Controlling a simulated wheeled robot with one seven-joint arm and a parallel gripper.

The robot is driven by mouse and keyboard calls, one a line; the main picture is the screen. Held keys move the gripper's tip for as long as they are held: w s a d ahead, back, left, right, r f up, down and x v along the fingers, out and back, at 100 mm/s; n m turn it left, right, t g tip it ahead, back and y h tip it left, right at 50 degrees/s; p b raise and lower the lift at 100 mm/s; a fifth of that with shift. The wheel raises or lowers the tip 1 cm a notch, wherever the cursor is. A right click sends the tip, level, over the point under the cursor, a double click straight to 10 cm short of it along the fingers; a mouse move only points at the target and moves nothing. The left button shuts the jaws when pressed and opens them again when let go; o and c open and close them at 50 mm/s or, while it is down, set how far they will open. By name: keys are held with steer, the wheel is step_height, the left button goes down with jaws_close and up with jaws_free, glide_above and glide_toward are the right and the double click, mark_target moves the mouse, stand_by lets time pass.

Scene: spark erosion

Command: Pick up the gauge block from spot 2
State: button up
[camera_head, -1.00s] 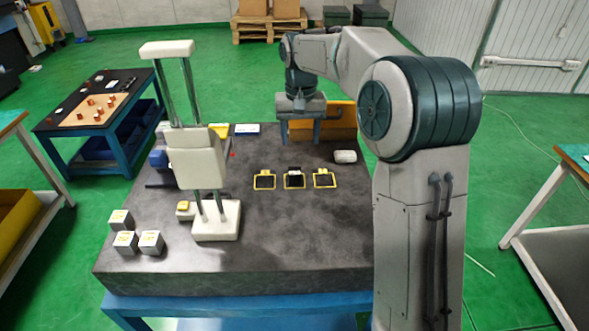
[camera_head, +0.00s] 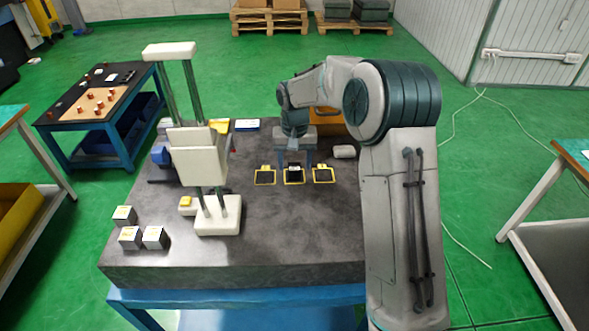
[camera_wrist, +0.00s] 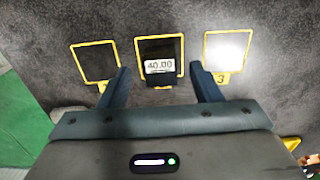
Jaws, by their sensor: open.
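The gauge block (camera_wrist: 160,66), with a pale face marked 40.00, is in the middle one of three yellow-outlined spots; it also shows small in the head view (camera_head: 294,170). The middle spot's yellow outline (camera_wrist: 136,50) surrounds it. The number of this spot is not readable. My gripper (camera_wrist: 160,69) is open and empty, its two fingers apart on either side of the block in the wrist view. In the head view my gripper (camera_head: 294,162) hangs over the middle spot. I cannot tell the exact height of the fingertips above the slab.
Two other outlined spots flank it: one marked 3 (camera_wrist: 222,78), bright with glare, and another empty-looking one (camera_wrist: 96,62). A tall cream stand (camera_head: 200,165) and several grey cubes (camera_head: 129,238) occupy the slab's left.

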steer(key=shift+f, duration=1.35)
jaws_close()
steer(key=shift+w+r, duration=0.1)
steer(key=shift+r, duration=0.1)
